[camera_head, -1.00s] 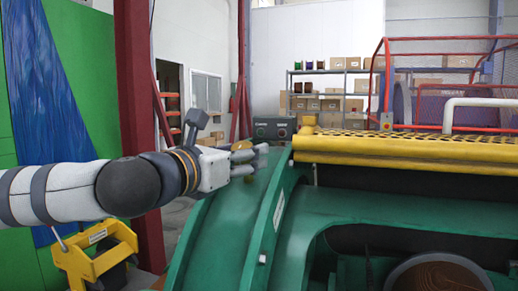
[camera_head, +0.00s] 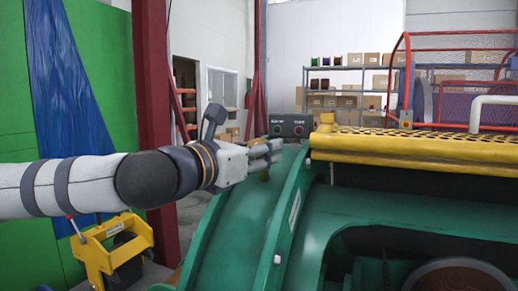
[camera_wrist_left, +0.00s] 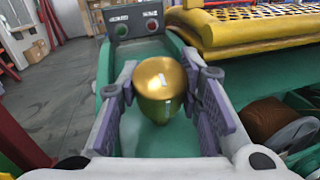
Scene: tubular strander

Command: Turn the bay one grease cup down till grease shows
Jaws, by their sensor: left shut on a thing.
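The brass grease cup (camera_wrist_left: 160,88) is a rounded golden cap standing over the green housing in the left wrist view. My left gripper (camera_wrist_left: 164,105) has one finger on each side of it and is shut on it. In the head view the gripper (camera_head: 270,153) reaches in from the left over the green curved cover (camera_head: 238,212). I cannot make out any grease. My right gripper is not in view.
A grey control box (camera_head: 289,126) with a red and a green button stands just beyond the cup. A yellow perforated walkway (camera_head: 420,146) runs to the right. A red post (camera_head: 152,110) and a yellow wheeled stand (camera_head: 112,252) are at left. Shelves with boxes are behind.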

